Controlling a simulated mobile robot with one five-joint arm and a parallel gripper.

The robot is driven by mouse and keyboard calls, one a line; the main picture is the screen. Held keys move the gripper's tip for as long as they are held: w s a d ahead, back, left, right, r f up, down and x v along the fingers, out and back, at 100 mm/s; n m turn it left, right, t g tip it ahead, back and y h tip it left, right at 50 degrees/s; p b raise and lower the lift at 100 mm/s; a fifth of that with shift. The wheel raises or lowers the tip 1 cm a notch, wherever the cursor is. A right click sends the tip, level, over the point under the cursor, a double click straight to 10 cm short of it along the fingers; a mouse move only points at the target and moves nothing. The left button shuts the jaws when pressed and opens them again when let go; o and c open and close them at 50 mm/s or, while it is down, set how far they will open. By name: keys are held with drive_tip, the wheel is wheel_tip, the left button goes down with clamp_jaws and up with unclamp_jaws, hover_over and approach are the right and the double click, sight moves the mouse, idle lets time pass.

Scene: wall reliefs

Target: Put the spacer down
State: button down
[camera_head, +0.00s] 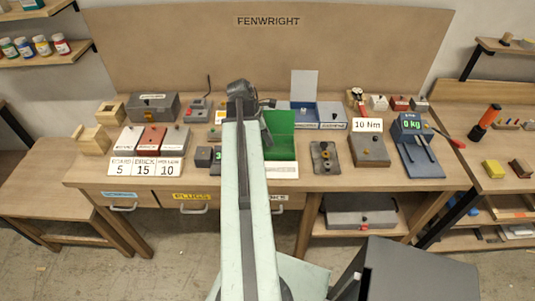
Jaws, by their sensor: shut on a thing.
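My gripper (240,90) is at the far end of my pale green arm, over the back middle of the wooden workbench (335,183). It is seen from behind, and its dark wrist and the arm hide most of the jaws. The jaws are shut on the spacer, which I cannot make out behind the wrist. I cannot tell the height of the gripper above the bench.
Labelled boxes (151,139) stand left. Bare wood shows along the front edge.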

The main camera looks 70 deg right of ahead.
wheel_tip(320, 180, down, 5)
drive_tip(key=b, duration=0.3)
drive_tip(key=shift+r+b, duration=0.15)
drive_tip(key=shift+b, duration=0.25)
drive_tip(key=shift+r, duration=0.25)
drive_tip(key=shift+f, duration=0.2)
drive_tip(key=c, duration=1.3)
unclamp_jaws()
